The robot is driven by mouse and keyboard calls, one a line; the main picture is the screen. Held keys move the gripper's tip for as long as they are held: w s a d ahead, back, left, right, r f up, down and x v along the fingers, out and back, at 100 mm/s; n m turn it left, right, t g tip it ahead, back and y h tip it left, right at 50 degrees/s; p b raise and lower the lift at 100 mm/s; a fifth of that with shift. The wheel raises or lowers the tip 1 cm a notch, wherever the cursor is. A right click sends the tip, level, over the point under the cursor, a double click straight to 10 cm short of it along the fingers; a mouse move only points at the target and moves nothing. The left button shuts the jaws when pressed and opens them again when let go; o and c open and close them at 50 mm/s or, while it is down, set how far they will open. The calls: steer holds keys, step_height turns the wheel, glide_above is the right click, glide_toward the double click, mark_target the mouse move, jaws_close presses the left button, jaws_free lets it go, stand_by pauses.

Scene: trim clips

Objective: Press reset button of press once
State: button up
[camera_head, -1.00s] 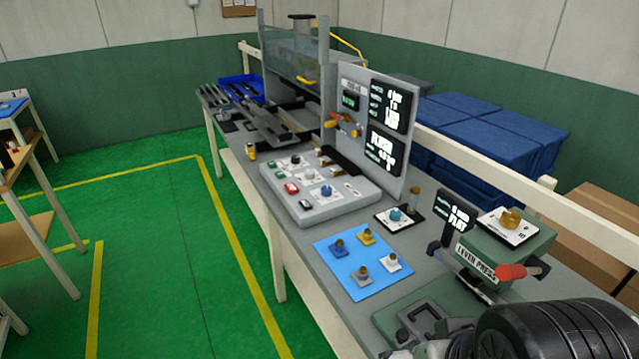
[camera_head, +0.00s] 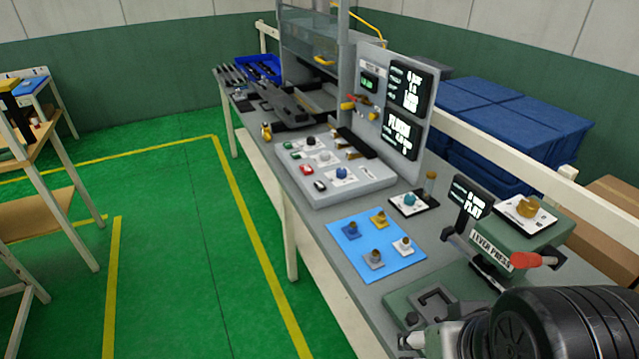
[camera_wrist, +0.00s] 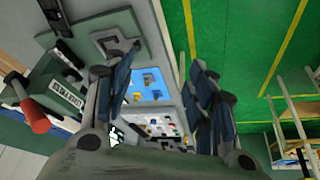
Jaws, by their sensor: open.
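A grey control panel (camera_head: 345,188) with several coloured buttons lies on the bench in front of a tall press frame (camera_head: 288,50). A blue button (camera_head: 341,173), a red button (camera_head: 306,170) and a green button (camera_head: 297,155) show on it; their labels are too small to read, so I cannot tell which is reset. A green lever press (camera_head: 497,246) with a red-tipped lever stands nearer, at right; it also shows in the wrist view (camera_wrist: 62,85). My gripper (camera_wrist: 162,80) is open and empty, with the panel (camera_wrist: 157,124) seen between its fingers, apart from it.
A blue mat (camera_head: 362,268) with several small knobs lies between the panel and the lever press. An upright display board (camera_head: 371,64) stands behind the panel. A white rail (camera_head: 490,146) runs along the bench's back. Green floor (camera_head: 190,270) at left is free.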

jaws_close()
stand_by(0.4)
stand_by(1.3)
